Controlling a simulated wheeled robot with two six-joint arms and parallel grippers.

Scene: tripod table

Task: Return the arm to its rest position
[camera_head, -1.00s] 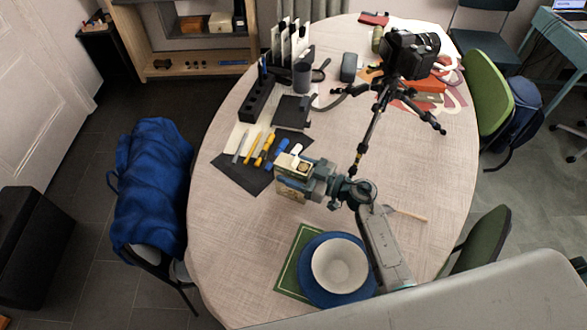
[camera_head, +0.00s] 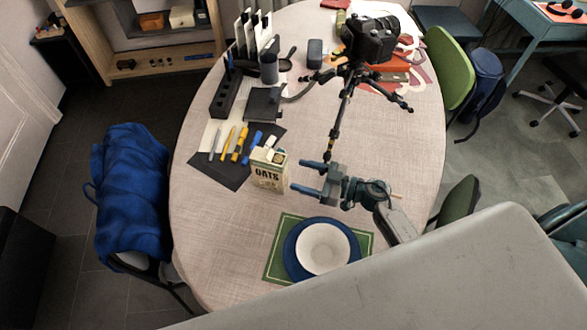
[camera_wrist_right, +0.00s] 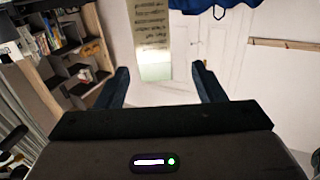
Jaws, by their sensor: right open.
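My right gripper (camera_head: 297,175) is open and empty over the table, its two blue fingers pointing left. The oats box (camera_head: 268,172) stands upright just left of the fingertips, with a visible gap. In the right wrist view the gripper (camera_wrist_right: 160,70) shows its fingers spread wide. A printed panel (camera_wrist_right: 152,30), which looks like the box, is beyond the gap between them. My right arm reaches in from the lower right over the table (camera_head: 215,240). My left gripper does not show.
Markers (camera_head: 238,145) lie on a dark mat beyond the box. The table's left front is clear.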

